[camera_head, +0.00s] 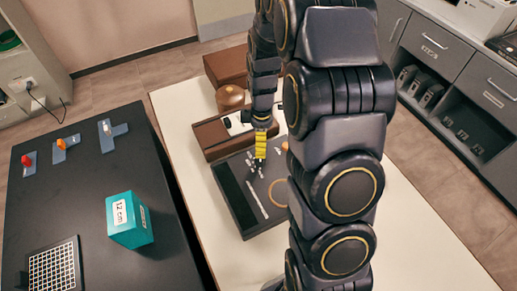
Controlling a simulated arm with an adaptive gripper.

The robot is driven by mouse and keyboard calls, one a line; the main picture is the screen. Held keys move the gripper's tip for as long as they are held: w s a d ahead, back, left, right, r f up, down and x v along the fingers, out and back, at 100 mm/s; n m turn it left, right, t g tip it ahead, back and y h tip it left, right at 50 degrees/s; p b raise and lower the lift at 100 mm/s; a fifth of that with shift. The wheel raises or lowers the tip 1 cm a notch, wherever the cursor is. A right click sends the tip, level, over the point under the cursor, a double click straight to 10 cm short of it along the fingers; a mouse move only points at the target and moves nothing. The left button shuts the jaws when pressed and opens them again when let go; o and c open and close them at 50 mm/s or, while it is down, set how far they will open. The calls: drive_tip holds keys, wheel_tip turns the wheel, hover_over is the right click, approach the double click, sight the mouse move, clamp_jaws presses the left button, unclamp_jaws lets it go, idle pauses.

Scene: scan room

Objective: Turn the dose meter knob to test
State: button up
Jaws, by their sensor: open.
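My gripper (257,167) hangs from the yellow-banded end of my arm, near the middle of the picture. It is small in the view, and its fingers are apart with nothing seen between them. It is over a dark flat tray or panel (233,200) on the white table. I cannot tell whether it touches anything there. Small pale pieces and a tan ring (279,191) lie on the panel, partly behind my arm. I cannot make out a dose meter or its knob for certain; my arm hides part of this area.
A brown box (209,136) and a round brown object (230,97) stand behind the panel on the white table (185,120). A dark table (75,195) at left holds a teal "12 cm" block (124,228), a grid plate (55,272) and small coloured parts. Grey cabinets (440,60) stand right.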

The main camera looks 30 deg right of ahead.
wheel_tip(320, 180, down, 8)
drive_tip(key=shift+r, duration=0.25)
drive_tip(key=c, duration=1.1)
